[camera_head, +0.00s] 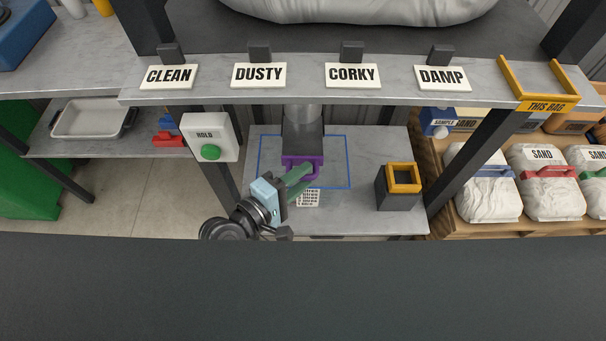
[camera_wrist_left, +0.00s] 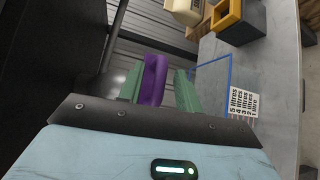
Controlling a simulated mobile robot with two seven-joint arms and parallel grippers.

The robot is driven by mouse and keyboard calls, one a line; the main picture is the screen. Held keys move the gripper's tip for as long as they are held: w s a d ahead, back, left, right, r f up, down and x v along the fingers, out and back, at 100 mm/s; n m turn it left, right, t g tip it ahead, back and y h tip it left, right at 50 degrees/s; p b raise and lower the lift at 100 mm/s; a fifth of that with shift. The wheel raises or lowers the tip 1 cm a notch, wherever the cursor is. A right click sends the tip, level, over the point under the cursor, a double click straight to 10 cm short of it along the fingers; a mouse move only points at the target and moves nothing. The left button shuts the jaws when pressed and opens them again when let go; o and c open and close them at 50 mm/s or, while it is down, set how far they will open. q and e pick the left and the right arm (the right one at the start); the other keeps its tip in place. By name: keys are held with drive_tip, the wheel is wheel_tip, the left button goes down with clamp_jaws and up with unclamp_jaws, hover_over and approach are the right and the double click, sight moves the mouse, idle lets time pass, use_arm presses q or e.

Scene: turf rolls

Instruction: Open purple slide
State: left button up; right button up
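The purple slide (camera_head: 302,160) is on the dark chute that hangs under the upper shelf, and its purple handle loop sticks out toward me. My left gripper (camera_head: 304,174), with green fingers, reaches up to the handle from the lower left. In the left wrist view the purple handle (camera_wrist_left: 154,80) stands between the two fingers of the left gripper (camera_wrist_left: 160,90). The fingers are apart, with a narrow gap showing beside the handle on the right, so the gripper looks open around it. My right gripper is in neither view.
A dark box with a yellow rim (camera_head: 403,178) stands on the lower shelf to the right, outside the blue outline (camera_head: 348,160). A HOLD box with a green button (camera_head: 210,152) is left. A litre-scale label (camera_head: 308,198) sits below the handle. Dark posts flank the shelf.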

use_arm(q)
drive_tip(key=f+v, duration=0.1)
drive_tip(key=v, duration=0.5)
drive_tip(key=shift+s+a+r+b, duration=0.3)
drive_tip(key=shift+r, duration=0.25)
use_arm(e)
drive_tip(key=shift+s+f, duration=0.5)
